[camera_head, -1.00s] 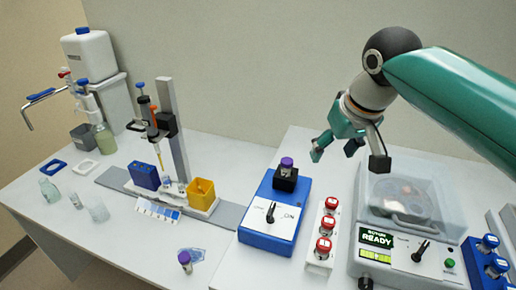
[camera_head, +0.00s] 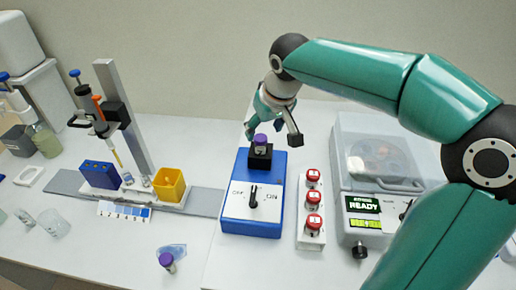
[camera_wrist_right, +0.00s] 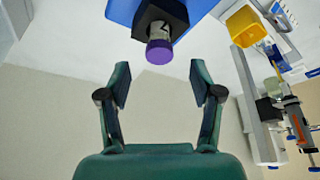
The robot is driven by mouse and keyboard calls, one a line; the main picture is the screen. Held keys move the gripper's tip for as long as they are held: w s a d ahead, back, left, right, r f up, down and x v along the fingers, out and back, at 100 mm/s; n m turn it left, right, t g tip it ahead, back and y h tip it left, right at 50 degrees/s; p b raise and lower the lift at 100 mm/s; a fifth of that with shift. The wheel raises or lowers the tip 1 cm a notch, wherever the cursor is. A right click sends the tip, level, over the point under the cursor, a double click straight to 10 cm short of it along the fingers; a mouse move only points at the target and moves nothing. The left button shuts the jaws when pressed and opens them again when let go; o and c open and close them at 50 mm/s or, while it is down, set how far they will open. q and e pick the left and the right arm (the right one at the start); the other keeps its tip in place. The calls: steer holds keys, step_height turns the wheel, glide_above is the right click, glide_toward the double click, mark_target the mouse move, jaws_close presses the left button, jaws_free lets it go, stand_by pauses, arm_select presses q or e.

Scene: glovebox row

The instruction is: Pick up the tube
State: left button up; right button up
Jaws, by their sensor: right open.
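A purple-capped tube (camera_head: 261,143) stands upright in the black holder (camera_head: 260,158) on top of a blue mixer with an OFF/ON knob (camera_head: 233,212). My right gripper (camera_head: 271,133) is open and empty, with its fingers around or just behind the tube's cap in the head view. In the right wrist view the purple cap (camera_wrist_right: 159,52) lies just beyond the open fingertips (camera_wrist_right: 160,80), between their lines and apart from both. A second purple-capped tube (camera_head: 167,260) is on the bench at the front. My left gripper is not in view.
Right of the mixer is a white rack (camera_head: 311,239) with red-capped tubes, then a lidded centrifuge (camera_head: 365,241) reading READY. A pipette stand (camera_head: 118,120) and yellow box (camera_head: 169,184) are on the left. The bench front is mostly clear.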

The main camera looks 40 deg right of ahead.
mark_target(261, 138)
steer(key=shift+d+f, duration=0.1)
steer(key=shift+f, duration=0.4)
steer(key=x, duration=0.5)
steer(key=shift+w+p, duration=0.2)
steer(key=shift+p, duration=0.15)
steer(key=c, duration=1.2)
step_height(261, 138, up, 10)
steer(key=shift+r, duration=0.1)
